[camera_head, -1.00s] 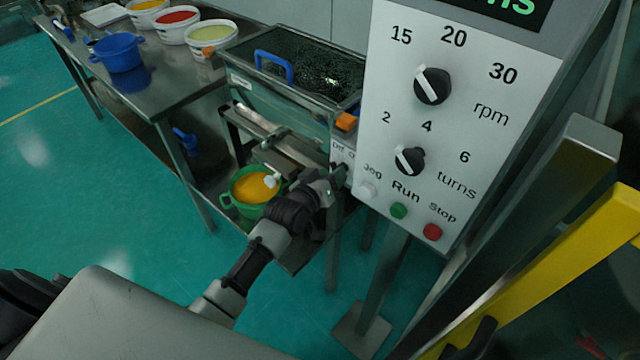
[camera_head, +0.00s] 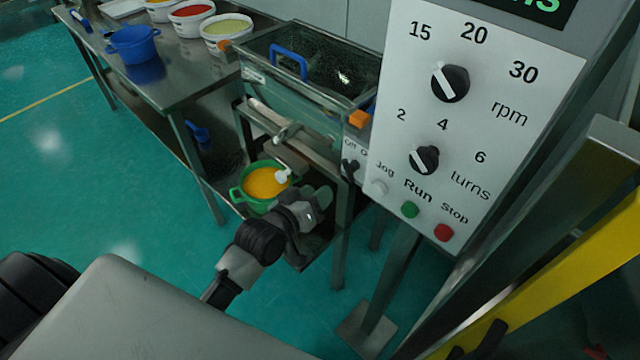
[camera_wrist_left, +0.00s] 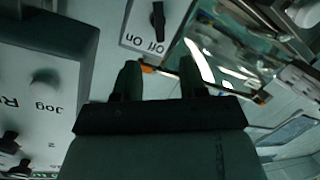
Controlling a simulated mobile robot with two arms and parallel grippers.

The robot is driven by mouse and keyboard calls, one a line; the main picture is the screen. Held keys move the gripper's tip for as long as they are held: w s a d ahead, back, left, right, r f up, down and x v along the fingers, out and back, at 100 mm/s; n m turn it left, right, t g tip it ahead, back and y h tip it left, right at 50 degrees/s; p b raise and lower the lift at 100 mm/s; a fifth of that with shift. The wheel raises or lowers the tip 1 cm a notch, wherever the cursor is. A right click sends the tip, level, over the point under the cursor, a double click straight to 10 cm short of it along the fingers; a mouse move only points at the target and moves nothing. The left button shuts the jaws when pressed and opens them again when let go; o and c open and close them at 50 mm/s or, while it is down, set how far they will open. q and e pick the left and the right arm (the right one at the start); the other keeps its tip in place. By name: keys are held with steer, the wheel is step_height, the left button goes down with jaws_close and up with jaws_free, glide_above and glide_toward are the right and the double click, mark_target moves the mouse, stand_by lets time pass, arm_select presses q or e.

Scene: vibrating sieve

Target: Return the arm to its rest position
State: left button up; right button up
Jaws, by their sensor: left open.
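My left arm reaches in from the lower left. Its gripper (camera_head: 322,196) is just below and left of the Off/On switch panel (camera_head: 355,152), touching nothing that I can see. In the left wrist view the two dark fingers of the gripper (camera_wrist_left: 160,80) stand apart with nothing between them. The black switch knob (camera_wrist_left: 158,20) shows beyond the fingertips in that view, apart from them. My right gripper is in neither view.
The control box (camera_head: 470,150) with knobs and buttons stands close on the right. The sieve tank (camera_head: 300,85) is behind the gripper. A green pot (camera_head: 240,194) with orange contents sits below the sieve, near the wrist. A steel table (camera_head: 185,85) holds several tubs.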

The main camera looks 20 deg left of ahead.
arm_select(q)
steer(key=s+a+f+m+g+y, duration=0.1)
steer(key=s+f+g, duration=0.4)
steer(key=f, duration=1)
steer(key=s+a+f+m+g+y, duration=0.15)
steer(key=s+f, duration=0.55)
steer(key=f, duration=0.8)
steer(key=s+f+m+g, duration=0.1)
steer(key=s+f+g, duration=0.1)
steer(key=s+f, duration=0.3)
steer(key=s+f+m+g+y, duration=0.1)
steer(key=s+f+g, duration=0.2)
steer(key=s, duration=1.1)
steer(key=s+f+m+g, duration=0.1)
steer(key=s+f+g, duration=0.2)
steer(key=s+f, duration=0.5)
steer(key=shift+s+a, duration=0.4)
steer(key=shift+s, duration=0.3)
